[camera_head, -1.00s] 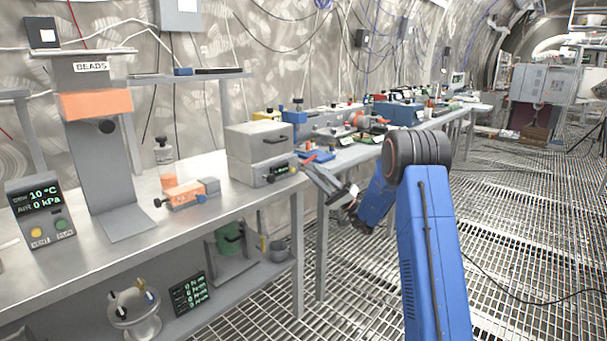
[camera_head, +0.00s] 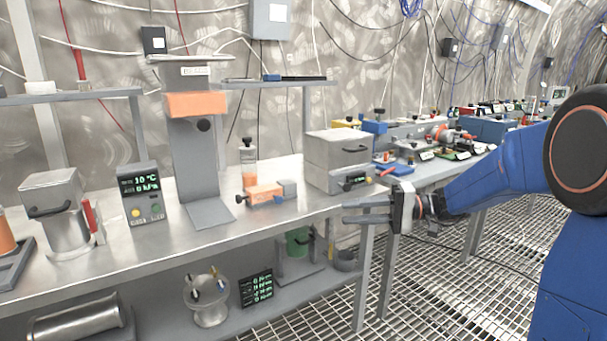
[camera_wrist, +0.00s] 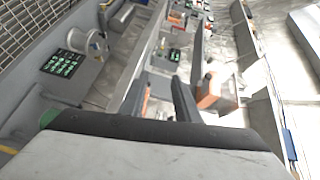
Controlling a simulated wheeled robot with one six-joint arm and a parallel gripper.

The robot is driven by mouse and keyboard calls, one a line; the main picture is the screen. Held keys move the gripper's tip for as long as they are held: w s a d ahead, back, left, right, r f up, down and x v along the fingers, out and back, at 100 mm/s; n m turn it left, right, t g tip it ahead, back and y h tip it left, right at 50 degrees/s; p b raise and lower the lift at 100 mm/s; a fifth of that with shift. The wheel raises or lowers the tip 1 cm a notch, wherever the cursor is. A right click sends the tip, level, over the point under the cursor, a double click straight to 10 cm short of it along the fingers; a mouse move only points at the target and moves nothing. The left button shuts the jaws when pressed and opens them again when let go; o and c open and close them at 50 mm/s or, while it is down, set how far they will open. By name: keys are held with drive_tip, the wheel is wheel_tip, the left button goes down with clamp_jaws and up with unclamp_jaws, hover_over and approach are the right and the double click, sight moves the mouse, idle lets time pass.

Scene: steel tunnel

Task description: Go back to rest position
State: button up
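My gripper (camera_head: 352,210) is at the end of my blue arm, in the right half of the head view. Its fingers point left, level, near the front edge of the steel workbench (camera_head: 300,222). In the wrist view the two dark fingers of my gripper (camera_wrist: 160,88) stand apart with nothing between them. My gripper is open and empty. It appears in front of the grey box (camera_head: 336,150) in the head view; I cannot tell how far apart they are.
The bench carries a press with an orange block (camera_head: 208,104), an orange clamp (camera_head: 266,195), a bottle (camera_head: 249,160) and a display unit (camera_head: 142,192). Below is a shelf with a spool (camera_head: 208,300) and a display (camera_head: 256,288). The grated floor (camera_head: 500,270) at right is open.

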drive_tip(key=s+d+f+h, duration=0.1)
drive_tip(key=s+f+h, duration=0.3)
drive_tip(key=s, duration=0.6)
drive_tip(key=s+d+f+h, duration=0.1)
drive_tip(key=s+f+h, duration=0.3)
drive_tip(key=s, duration=0.7)
drive_tip(key=s+d+f+t+h, duration=0.2)
drive_tip(key=s+d+h, duration=0.2)
drive_tip(key=d, duration=0.3)
drive_tip(key=s+d+f+m+t+h, duration=0.1)
drive_tip(key=s+d+t+h, duration=0.1)
drive_tip(key=s+d+h, duration=0.3)
drive_tip(key=shift+s+d+f+t, duration=0.35)
drive_tip(key=shift+s+d, duration=0.25)
drive_tip(key=shift+d, duration=0.3)
